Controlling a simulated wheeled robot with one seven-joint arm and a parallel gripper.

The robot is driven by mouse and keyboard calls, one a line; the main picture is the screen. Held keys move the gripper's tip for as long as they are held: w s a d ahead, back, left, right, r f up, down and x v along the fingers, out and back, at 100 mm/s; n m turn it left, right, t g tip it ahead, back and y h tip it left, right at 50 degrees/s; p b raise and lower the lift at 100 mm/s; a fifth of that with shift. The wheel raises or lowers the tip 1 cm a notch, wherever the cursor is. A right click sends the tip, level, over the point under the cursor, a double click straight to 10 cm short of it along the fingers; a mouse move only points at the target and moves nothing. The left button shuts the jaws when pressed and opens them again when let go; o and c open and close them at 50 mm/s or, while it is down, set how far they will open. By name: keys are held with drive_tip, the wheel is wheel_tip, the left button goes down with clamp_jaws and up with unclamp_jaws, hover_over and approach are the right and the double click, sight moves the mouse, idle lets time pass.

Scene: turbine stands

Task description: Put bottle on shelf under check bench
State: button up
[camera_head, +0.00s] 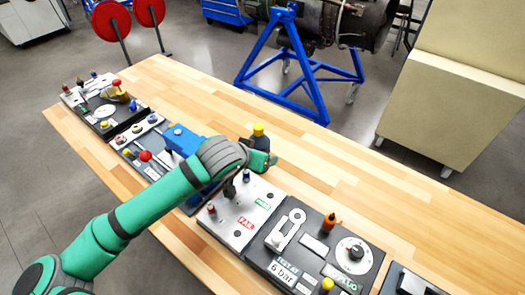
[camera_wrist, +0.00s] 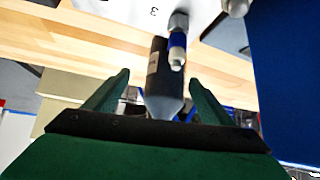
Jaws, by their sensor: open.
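A dark bottle with a yellow cap (camera_head: 258,131) stands upright on the wooden check bench (camera_head: 430,235), behind the test panels. My gripper (camera_head: 262,158) is low over the bench on the near side of the bottle and hides its lower part. In the wrist view the dark bottle (camera_wrist: 160,75) shows between the two open green fingers (camera_wrist: 155,92), with a gap on each side. Its cap is not seen there. The shelf under the bench is hidden in the head view.
A white PASS/FAIL panel (camera_head: 238,215), a blue box (camera_head: 185,140) and a gauge panel (camera_head: 310,250) crowd the near edge. The far half of the bench is clear. A blue turbine stand (camera_head: 300,75) and a beige cabinet (camera_head: 450,100) stand beyond.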

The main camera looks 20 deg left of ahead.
drive_tip(key=shift+w+a+f, duration=0.2)
drive_tip(key=shift+a+f, duration=0.55)
drive_tip(key=shift+w+a+f, duration=0.15)
drive_tip(key=shift+f, duration=0.2)
drive_tip(key=shift+d+x, duration=0.2)
drive_tip(key=shift+x, duration=0.95)
drive_tip(key=shift+d+x, duration=0.2)
drive_tip(key=shift+x, duration=1)
drive_tip(key=shift+w+r, duration=0.1)
drive_tip(key=c, duration=0.4)
drive_tip(key=shift+d, duration=0.15)
drive_tip(key=c, duration=0.8)
